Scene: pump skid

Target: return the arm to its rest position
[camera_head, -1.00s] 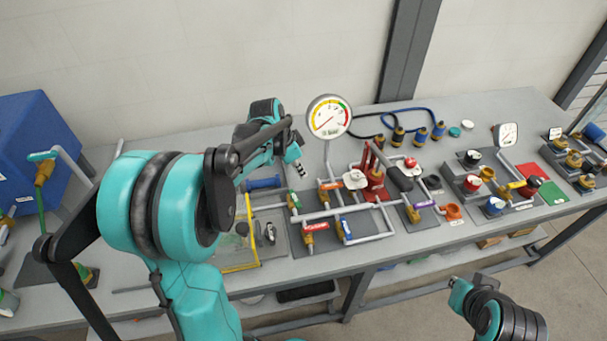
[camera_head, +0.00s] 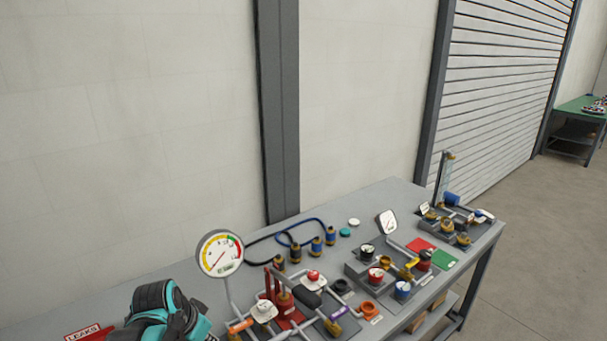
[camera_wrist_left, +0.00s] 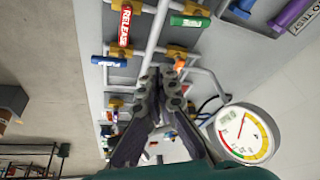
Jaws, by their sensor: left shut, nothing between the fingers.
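My left arm (camera_head: 165,312) shows as a teal and black part at the bottom left of the head view, left of the large gauge (camera_head: 220,253). Its fingers cannot be made out there. In the left wrist view my left gripper (camera_wrist_left: 160,78) is shut and empty, its dark fingertips together. Behind the fingers are pipes with a red RELEASE handle (camera_wrist_left: 125,25), a green handle (camera_wrist_left: 190,21), a blue handle (camera_wrist_left: 108,61) and an orange one (camera_wrist_left: 180,64). The large gauge is at the lower right there (camera_wrist_left: 245,132). My right gripper is out of view.
A red LEAKS sign (camera_head: 84,333) is at lower left. Open floor (camera_head: 545,260) lies to the right.

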